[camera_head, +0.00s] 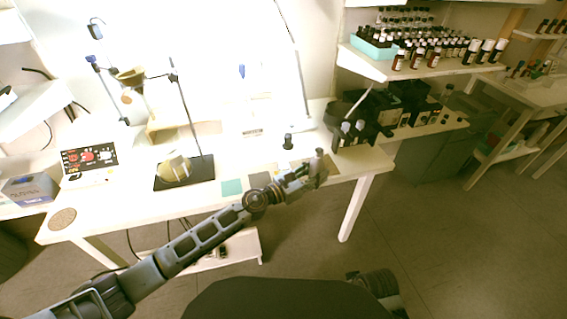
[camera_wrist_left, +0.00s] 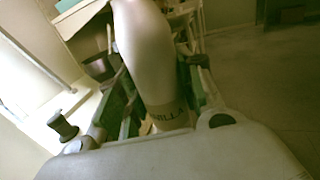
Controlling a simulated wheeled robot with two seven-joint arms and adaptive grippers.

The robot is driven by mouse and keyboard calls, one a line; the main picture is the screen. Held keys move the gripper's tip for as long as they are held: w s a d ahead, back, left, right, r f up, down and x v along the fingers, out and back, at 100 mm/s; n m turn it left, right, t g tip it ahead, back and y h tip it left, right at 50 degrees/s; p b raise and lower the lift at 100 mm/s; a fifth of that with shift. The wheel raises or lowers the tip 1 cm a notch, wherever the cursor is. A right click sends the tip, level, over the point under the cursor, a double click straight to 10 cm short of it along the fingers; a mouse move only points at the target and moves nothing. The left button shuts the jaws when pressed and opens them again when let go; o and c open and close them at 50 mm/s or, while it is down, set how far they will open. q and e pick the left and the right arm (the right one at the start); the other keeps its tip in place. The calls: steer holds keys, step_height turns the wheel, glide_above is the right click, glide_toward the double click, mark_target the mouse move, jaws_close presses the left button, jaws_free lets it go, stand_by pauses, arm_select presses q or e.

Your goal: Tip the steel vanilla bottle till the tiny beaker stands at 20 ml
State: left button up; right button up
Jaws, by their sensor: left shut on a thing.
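My left gripper (camera_head: 313,170) is shut on the steel vanilla bottle (camera_head: 320,160) near the front right of the white table. In the left wrist view the bottle (camera_wrist_left: 145,55) is a smooth pale cylinder between the fingers (camera_wrist_left: 165,100). Part of its label, ending in "ILLA", shows low on it. The bottle looks near upright in the head view; its mouth is not clear. I cannot make out the tiny beaker or its level. A dark part of my right arm (camera_head: 378,284) shows at the bottom; its jaws cannot be made out.
A dark small capped object (camera_head: 288,142) stands on the table (camera_head: 130,207), left of the bottle. A teal square (camera_head: 231,187) lies at the front. A black rack (camera_head: 352,128) stands behind the gripper.

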arm_select(q)
steer(key=shift+s+d+r+p, duration=0.3)
steer(key=shift+d+r+p, duration=0.05)
steer(key=shift+r+p, duration=0.2)
